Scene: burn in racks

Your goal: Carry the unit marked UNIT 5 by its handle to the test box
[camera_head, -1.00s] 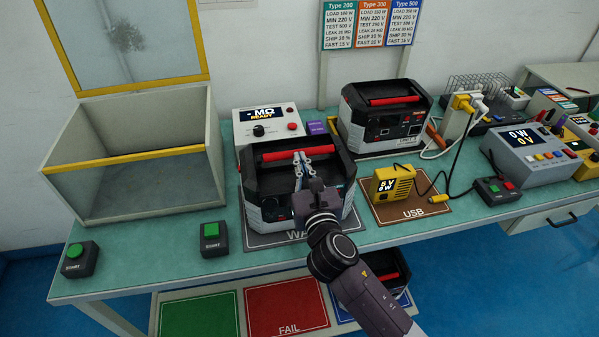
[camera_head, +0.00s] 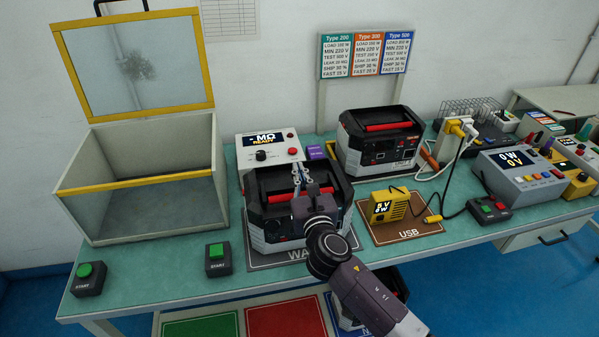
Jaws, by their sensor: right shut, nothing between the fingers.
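A black and grey unit (camera_head: 262,230) sits on the mat lettered "WA…" at the front middle of the bench. My left gripper is not in view.
A yellow USB load (camera_head: 390,206) with a cable sits to the right. Two green START buttons (camera_head: 217,258) (camera_head: 88,279) stand before the box. Coloured mats and another unit lie below the bench.

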